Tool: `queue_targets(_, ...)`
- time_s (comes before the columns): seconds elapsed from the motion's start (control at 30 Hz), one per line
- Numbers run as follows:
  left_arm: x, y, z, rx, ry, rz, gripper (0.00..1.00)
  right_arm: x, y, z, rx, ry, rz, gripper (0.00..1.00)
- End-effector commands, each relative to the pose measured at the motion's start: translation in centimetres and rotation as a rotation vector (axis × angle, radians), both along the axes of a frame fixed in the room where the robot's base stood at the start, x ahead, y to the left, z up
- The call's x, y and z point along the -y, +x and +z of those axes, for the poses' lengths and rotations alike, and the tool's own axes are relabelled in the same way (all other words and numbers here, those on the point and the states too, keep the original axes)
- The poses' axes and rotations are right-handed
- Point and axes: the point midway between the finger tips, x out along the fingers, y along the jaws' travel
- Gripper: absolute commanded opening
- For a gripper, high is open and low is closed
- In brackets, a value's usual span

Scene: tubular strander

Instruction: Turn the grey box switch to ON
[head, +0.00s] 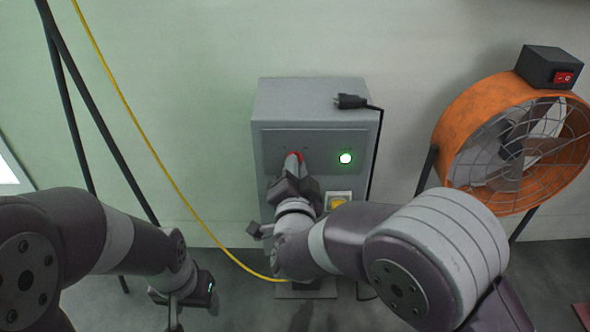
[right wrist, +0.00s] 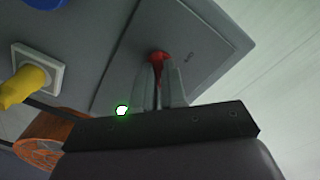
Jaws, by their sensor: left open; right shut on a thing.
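The grey box (head: 315,97) stands against the wall in the middle of the head view. Its red switch (head: 297,156) is mostly hidden behind my right gripper (head: 293,167). In the right wrist view the red switch (right wrist: 158,57) sits between the fingertips of my right gripper (right wrist: 157,75), which is shut on it. A lamp (head: 345,158) on the box front glows green; it also shows in the right wrist view (right wrist: 122,110). My left gripper (head: 175,312) is low at the left, away from the box, with its fingers only partly visible.
A yellow plug or knob (head: 338,203) sits low on the box front. A black plug (head: 350,101) with a cable lies on the box top. An orange fan (head: 462,117) stands at the right. A yellow cable (head: 150,145) and black poles (head: 95,110) are at the left.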

Motion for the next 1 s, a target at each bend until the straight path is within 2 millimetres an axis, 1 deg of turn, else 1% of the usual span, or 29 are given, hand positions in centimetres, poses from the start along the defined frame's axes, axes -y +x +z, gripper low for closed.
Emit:
queue_targets(0.33,0.0,0.0,0.0,0.0,0.0,0.0,0.64,0.0,0.0,-0.2,-0.005,0.002,0.001,0.0)
queue_targets(0.4,0.0,0.0,0.0,0.0,0.0,0.0,0.64,0.0,0.0,-0.2,-0.005,0.002,0.001,0.28)
queue_targets(0.43,0.0,0.0,0.0,0.0,0.0,0.0,0.64,0.0,0.0,-0.2,-0.004,0.002,0.0,0.37)
queue_targets(0.77,0.0,0.0,0.1,0.0,0.0,0.0,0.64,0.0,-0.2,0.0,-0.002,0.002,0.001,0.37)
queue_targets(0.87,0.0,0.0,0.7,0.0,0.0,0.0,0.64,-0.1,-1.2,0.2,-0.003,0.002,0.004,0.37)
queue_targets(0.97,0.0,0.0,1.7,0.0,0.0,0.0,0.64,-0.1,-3.3,0.4,-0.003,0.001,0.005,0.37)
queue_targets(1.0,0.0,0.0,2.1,0.0,0.0,0.0,0.64,-0.2,-4.3,0.4,-0.004,0.001,0.006,0.37)
